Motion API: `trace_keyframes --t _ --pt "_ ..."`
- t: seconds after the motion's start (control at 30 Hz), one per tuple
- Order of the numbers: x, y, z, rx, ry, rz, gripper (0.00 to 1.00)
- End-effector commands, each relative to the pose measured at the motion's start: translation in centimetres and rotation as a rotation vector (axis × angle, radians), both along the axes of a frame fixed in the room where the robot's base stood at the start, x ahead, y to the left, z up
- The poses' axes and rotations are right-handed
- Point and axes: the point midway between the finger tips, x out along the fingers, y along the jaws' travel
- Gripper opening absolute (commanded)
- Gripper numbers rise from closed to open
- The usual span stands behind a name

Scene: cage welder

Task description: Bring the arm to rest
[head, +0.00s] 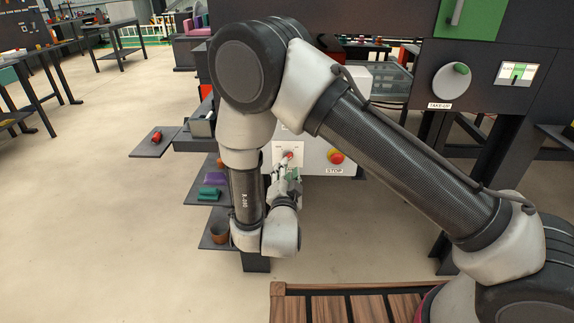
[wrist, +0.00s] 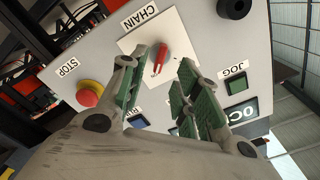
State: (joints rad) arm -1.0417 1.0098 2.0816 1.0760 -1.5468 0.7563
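My gripper (wrist: 161,58) is open in the wrist view, with its green-padded fingers spread apart. Beyond and between the fingertips is the CHAIN switch (wrist: 160,57), a rotary knob with a red pointer on a white plate. Neither finger visibly touches it; the exact gap cannot be judged. In the head view my gripper (head: 287,174) is small, just in front of the panel and below the red-marked switch (head: 289,155). My arm is bent, with its forearm hanging down before the panel and hiding part of it.
The control panel (wrist: 90,72) carries a red STOP button (wrist: 88,93) on a yellow base and a green JOG button (wrist: 237,84). Small shelves (head: 153,142) with parts stand left of my arm. A wooden slatted surface (head: 332,308) is at the front. Open floor (head: 80,230) lies left.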

Motion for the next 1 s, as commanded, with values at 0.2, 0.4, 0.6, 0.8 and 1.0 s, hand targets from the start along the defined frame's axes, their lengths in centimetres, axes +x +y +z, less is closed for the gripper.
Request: trace_keyframes --t 0.2,0.4,0.6,0.8,1.0 --pt "-1.9 0.1 0.0 -0.001 0.001 0.0 0.32" --pt "-2.0 0.0 0.0 0.0 0.001 -0.001 0.32" --pt "-2.0 0.1 -1.5 -0.051 0.065 0.004 0.32" --pt "-4.8 2.0 -11.8 -0.263 0.513 0.199 0.32" --pt "-11.4 3.5 -13.6 -0.482 0.983 0.567 0.32"
